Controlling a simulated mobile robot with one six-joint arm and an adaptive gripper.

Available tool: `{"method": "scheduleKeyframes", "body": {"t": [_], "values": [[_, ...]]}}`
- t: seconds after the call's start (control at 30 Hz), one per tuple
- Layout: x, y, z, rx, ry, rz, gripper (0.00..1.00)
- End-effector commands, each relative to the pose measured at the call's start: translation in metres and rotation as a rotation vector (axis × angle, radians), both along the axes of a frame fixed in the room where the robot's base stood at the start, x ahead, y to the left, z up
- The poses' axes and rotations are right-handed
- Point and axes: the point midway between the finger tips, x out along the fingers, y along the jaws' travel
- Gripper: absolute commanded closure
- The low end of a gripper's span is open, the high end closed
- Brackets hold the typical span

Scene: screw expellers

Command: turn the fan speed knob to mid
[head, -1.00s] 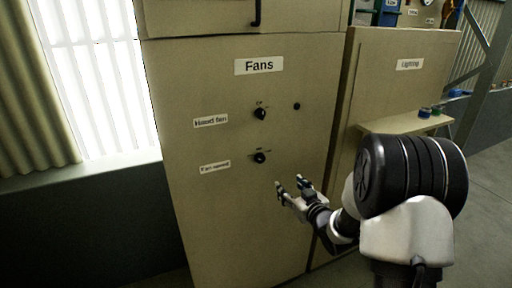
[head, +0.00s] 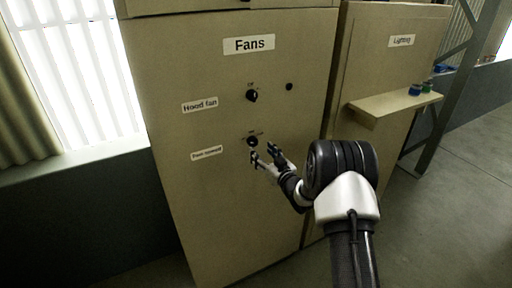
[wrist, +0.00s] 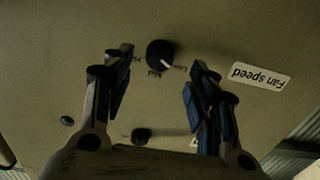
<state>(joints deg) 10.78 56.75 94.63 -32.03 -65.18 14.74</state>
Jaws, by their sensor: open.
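The fan speed knob (head: 252,141) is a small black round knob on the beige Fans cabinet, right of the "Fan speed" label (head: 206,152). In the wrist view, which is upside down, the knob (wrist: 160,54) shows a white pointer line and small markings around it. My gripper (head: 263,151) is open and empty, just below and in front of the knob. In the wrist view my gripper's fingers (wrist: 160,75) stand apart on either side, with the knob between and slightly beyond their tips. I see no contact with the knob.
The hood fan knob (head: 252,96) sits above, with a small dark round button (head: 289,87) to its right. A Lighting cabinet (head: 385,75) stands at right, with a small shelf (head: 395,104) jutting out and small blue and green items on it.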

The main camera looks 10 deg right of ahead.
Motion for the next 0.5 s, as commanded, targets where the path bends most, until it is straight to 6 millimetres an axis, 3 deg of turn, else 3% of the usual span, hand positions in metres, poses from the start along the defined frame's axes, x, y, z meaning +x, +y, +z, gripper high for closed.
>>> {"method": "scheduleKeyframes", "body": {"t": [0.2, 0.5], "values": [[0.036, 0.012, -0.001, -0.001, -0.001, 0.001, 0.47], [0.052, 0.017, 0.0, 0.0, 0.001, 0.0, 0.47]]}}
